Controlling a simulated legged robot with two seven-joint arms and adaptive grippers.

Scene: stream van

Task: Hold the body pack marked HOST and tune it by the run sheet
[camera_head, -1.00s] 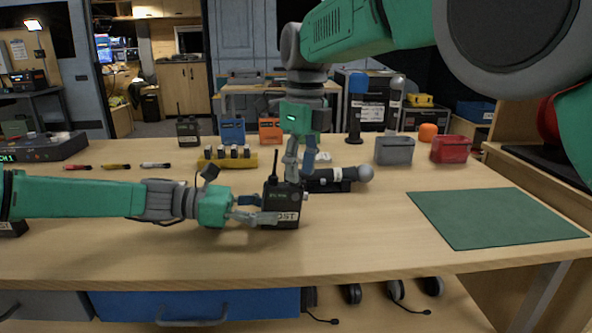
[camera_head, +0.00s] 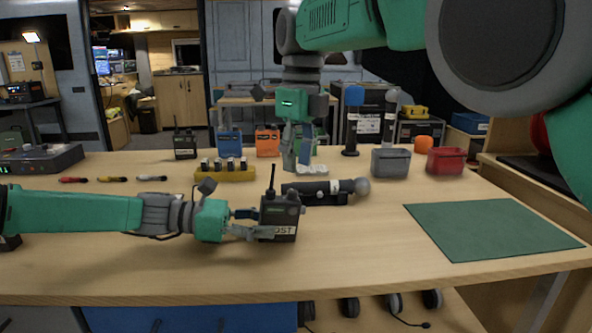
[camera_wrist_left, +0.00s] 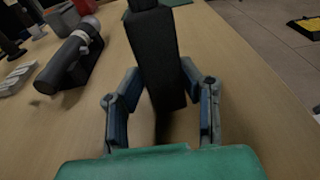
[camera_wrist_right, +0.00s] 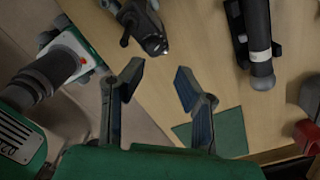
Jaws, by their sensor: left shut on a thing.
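The black body pack marked HOST (camera_head: 279,219) stands upright at the middle front of the table, its antenna pointing up. Part of its label is covered by a finger. My left gripper (camera_head: 252,224) is shut on it from the left; the left wrist view shows the pack (camera_wrist_left: 158,60) between the two fingers (camera_wrist_left: 163,110). My right gripper (camera_head: 297,163) is above and apart from the pack. Its fingers stand apart and empty in the right wrist view (camera_wrist_right: 158,82), where the pack's top (camera_wrist_right: 150,32) shows beyond them. No readable run sheet shows.
A microphone (camera_head: 325,191) lies in a holder just behind the pack. Behind are a yellow battery holder (camera_head: 225,174), another body pack (camera_head: 185,145), a grey bin (camera_head: 391,162) and a red bin (camera_head: 446,160). A green mat (camera_head: 490,229) lies clear at right. Three pens (camera_head: 112,179) lie left.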

